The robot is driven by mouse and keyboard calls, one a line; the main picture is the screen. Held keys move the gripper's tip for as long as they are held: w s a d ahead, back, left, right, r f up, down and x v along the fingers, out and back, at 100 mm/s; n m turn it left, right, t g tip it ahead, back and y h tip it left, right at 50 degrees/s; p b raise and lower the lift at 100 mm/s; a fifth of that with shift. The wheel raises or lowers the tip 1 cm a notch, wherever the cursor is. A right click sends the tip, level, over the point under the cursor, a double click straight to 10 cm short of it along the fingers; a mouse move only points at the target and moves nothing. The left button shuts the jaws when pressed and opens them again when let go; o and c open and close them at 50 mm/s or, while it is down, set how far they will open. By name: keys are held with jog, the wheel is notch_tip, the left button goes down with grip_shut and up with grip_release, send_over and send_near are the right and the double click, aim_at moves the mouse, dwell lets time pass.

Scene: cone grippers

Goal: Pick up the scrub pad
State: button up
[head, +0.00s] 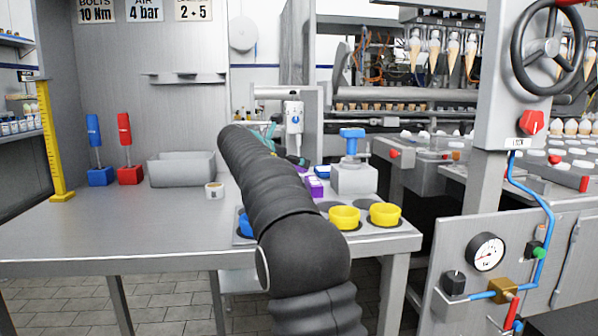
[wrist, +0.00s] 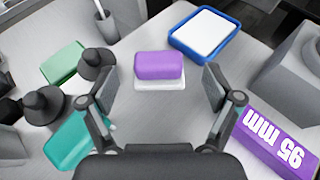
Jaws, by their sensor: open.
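The scrub pad (wrist: 159,65), a purple block on a white layer, lies flat on the grey metal table in the upper middle of the wrist view. My gripper (wrist: 160,82) is open and empty, its two fingers spread to the left and right of the pad's near side. The pad appears just beyond or between the fingertips, with a gap on both sides. I cannot tell the exact height above it. In the head view my arm hides most of the gripper and the table around the pad.
Green (wrist: 62,63) and teal (wrist: 78,142) pieces with black knobs lie left of the pad. A blue-rimmed white tray (wrist: 178,40) is beyond it to the right. A purple block marked 95 mm (wrist: 275,143) is at lower right. Yellow rings (head: 344,217) sit near the table's front edge.

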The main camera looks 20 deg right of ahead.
jog(key=x, duration=0.4)
jog(key=shift+w, duration=0.1)
jog(key=c, duration=1.3)
jog(key=shift+r+p, duration=1.1)
jog(key=shift+r, duration=3.85)
jog(key=shift+c, duration=0.2)
